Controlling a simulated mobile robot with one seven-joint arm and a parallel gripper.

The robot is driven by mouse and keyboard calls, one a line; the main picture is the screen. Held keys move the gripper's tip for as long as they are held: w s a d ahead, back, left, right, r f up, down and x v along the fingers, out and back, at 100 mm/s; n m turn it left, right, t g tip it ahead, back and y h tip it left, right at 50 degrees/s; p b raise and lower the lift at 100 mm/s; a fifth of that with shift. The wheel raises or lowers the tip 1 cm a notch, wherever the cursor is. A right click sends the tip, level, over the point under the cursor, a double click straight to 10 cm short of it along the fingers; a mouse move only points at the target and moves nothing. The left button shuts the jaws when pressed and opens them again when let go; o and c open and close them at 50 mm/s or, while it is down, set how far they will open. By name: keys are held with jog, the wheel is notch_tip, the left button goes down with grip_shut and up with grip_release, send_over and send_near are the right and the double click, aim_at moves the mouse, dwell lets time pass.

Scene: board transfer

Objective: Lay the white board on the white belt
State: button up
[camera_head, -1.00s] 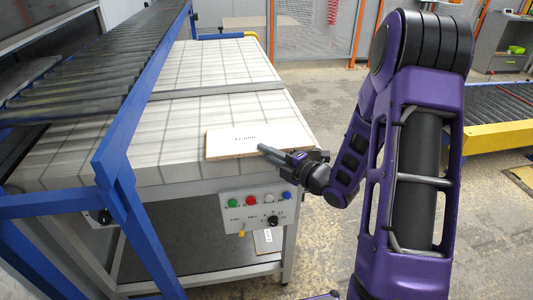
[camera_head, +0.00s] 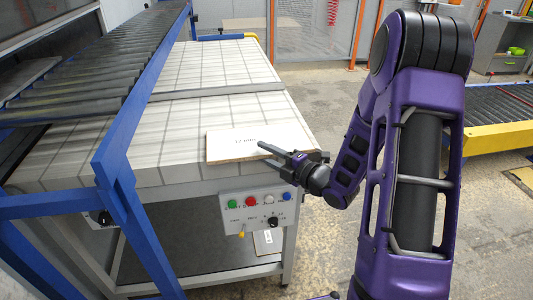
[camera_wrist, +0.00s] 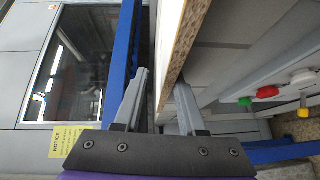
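The white board (camera_head: 235,148) lies flat on the white belt (camera_head: 180,125), near its front edge. Gaps show beside the fingers, though I cannot tell whether either touches the board.
A control panel (camera_head: 258,212) with coloured buttons is on the table front below the board. A blue frame with a black roller conveyor (camera_head: 100,65) rises at the left. Another roller conveyor (camera_head: 500,105) stands at the far right. The belt behind the board is clear.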

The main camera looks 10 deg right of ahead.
jog(key=p, duration=0.1)
jog(key=g+h+p, duration=0.1)
jog(key=shift+s+r+p, duration=0.1)
jog(key=shift+r+p, duration=0.15)
jog(key=shift+p, duration=0.1)
jog(key=g+h+p, duration=0.1)
jog(key=g+p, duration=0.1)
jog(key=p, duration=0.2)
jog(key=shift+d+r, duration=0.1)
jog(key=shift+r, duration=0.1)
jog(key=shift+s+r+g+h+p, duration=0.1)
jog(key=shift+g+h+p, duration=0.45)
jog(key=shift+p, duration=0.45)
